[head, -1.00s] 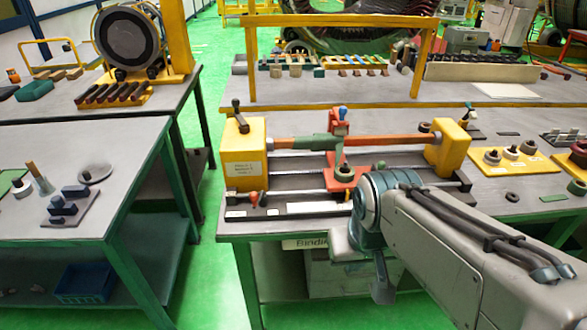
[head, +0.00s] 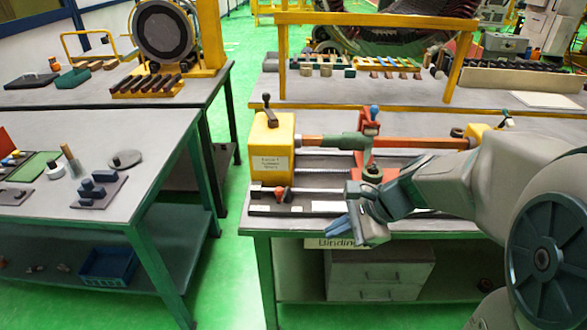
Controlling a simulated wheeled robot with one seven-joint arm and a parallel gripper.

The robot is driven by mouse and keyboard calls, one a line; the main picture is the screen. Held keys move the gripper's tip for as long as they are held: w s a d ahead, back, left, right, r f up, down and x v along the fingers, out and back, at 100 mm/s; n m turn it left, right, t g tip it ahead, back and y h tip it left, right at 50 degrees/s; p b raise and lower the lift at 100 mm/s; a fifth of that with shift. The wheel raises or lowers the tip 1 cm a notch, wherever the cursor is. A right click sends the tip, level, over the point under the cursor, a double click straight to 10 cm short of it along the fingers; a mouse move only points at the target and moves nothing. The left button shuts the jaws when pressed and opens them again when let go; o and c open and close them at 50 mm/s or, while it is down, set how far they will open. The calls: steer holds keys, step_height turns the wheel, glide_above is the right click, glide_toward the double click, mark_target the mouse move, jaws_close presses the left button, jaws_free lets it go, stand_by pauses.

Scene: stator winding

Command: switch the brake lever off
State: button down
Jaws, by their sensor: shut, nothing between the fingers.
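The winding bench has a yellow block (head: 265,145) at its left end, with a dark lever (head: 267,109) standing upright on top. A second dark lever (head: 506,116) stands on the yellow block (head: 478,132) at the right end, partly behind my arm. I cannot tell by a label which one is the brake lever. A red carriage (head: 371,158) with a blue-tipped handle (head: 374,112) sits on the rails between the blocks. My gripper (head: 347,226) is shut and empty at the bench's front edge, apart from both levers and below the carriage in the picture.
A small red-knobbed part (head: 280,193) sits at the front left of the rails. A yellow frame (head: 370,19) spans the back. A separate grey table (head: 150,130) stands left, across a gap of green floor. My arm covers the bench's right side.

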steer(key=w+d+m+t+y, duration=0.2)
steer(key=w+m+t, duration=0.1)
steer(key=w+m, duration=0.5)
steer(key=shift+w+f+m+b, duration=0.3)
steer(key=shift+w+f+m, duration=0.05)
steer(key=shift+f+m, duration=0.1)
glide_toward(282, 199)
steer(key=a+f, duration=0.1)
steer(key=w+a+f, duration=0.1)
steer(key=f, duration=0.1)
steer(key=shift+w+a+f, duration=0.15)
steer(key=shift+a+f, duration=0.1)
steer(key=shift+w+a+r+p, duration=0.25)
steer(key=shift+w+a+p, duration=0.15)
steer(key=shift+a, duration=0.3)
